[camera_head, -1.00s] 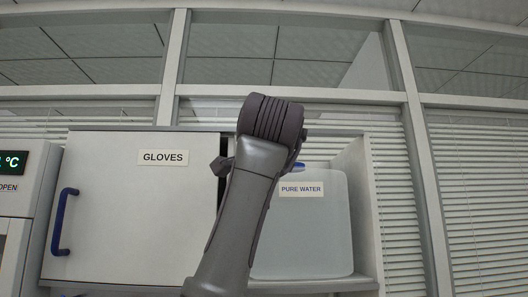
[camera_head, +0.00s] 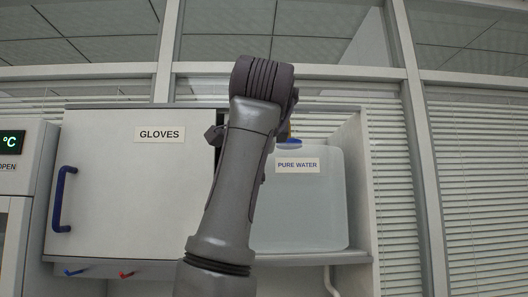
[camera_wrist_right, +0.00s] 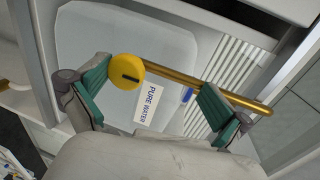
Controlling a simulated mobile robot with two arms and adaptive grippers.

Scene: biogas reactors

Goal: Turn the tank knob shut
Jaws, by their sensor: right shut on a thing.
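The yellow round tank knob (camera_wrist_right: 127,70), with a dark slot mark, shows in the right wrist view at one end of a brass pipe (camera_wrist_right: 195,87). There my arm hides the knob and gripper. My left gripper is out of view.
A white cabinet door labelled GLOVES (camera_head: 130,190), with a blue handle (camera_head: 63,200), stands left of my arm. Small blue (camera_head: 73,271) and red (camera_head: 126,274) taps show below it. A device with a display (camera_head: 12,140) is at the far left.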

